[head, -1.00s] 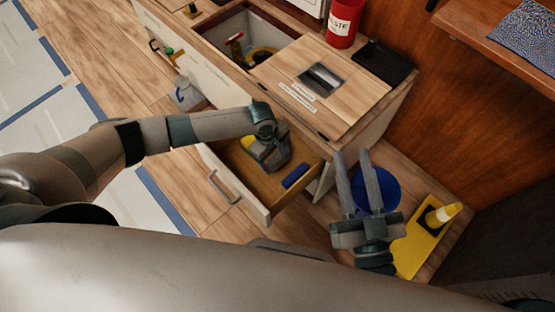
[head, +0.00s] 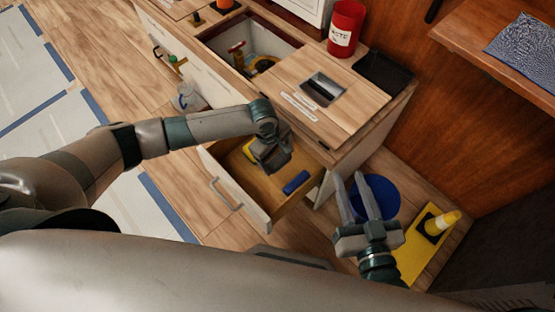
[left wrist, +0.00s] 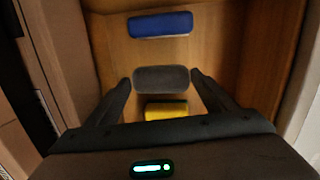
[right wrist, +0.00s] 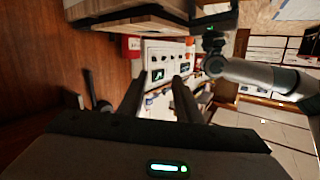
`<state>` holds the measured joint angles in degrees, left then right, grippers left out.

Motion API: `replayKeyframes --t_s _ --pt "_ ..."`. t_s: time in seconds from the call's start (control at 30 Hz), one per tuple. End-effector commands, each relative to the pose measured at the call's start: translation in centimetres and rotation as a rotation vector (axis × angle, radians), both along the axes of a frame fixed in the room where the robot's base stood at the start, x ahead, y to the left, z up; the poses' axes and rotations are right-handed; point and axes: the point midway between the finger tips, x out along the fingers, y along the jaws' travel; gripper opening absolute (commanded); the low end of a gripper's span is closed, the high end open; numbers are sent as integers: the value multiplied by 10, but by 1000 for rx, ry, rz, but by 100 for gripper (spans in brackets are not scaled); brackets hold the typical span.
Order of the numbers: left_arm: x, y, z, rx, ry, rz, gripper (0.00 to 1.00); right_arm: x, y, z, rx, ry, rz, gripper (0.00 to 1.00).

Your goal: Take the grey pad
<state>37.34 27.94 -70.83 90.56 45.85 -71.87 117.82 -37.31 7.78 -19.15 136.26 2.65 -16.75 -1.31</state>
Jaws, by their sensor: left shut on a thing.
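The grey pad (left wrist: 162,79) is a dark rounded block between the fingertips of my left gripper (left wrist: 162,84) in the left wrist view. My left gripper is shut on it, with a finger at each end. In the head view my left gripper (head: 272,153) reaches down into the open drawer (head: 262,203) and hides the pad. A blue pad (left wrist: 160,24) lies beyond it in the drawer, and a yellow pad (left wrist: 166,110) lies on the near side. My right gripper (head: 350,178) is open and empty, outside the drawer at the right.
The blue pad also shows in the head view (head: 296,182). A blue round bin (head: 384,197) and a yellow board with a cone (head: 418,252) are by my right gripper. The wooden counter (head: 330,115), with a red waste can (head: 345,30), stands above the drawer.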

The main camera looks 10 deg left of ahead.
Motion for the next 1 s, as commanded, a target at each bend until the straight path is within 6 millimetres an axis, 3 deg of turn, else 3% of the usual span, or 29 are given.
replayKeyframes --t_s 0.27,0.57,0.8,1.0 --pt "1 0 57 -1 -2 0 55 -15 -17 -48 -84 292 2 31" --pt "1 0 121 0 -2 0 55 -56 -39 -93 -164 623 7 31" --pt "1 0 182 -2 -4 -1 55 -67 -58 -103 -230 735 -9 31" --pt "1 0 214 -1 -2 0 55 -73 -68 -107 -262 786 -21 31"
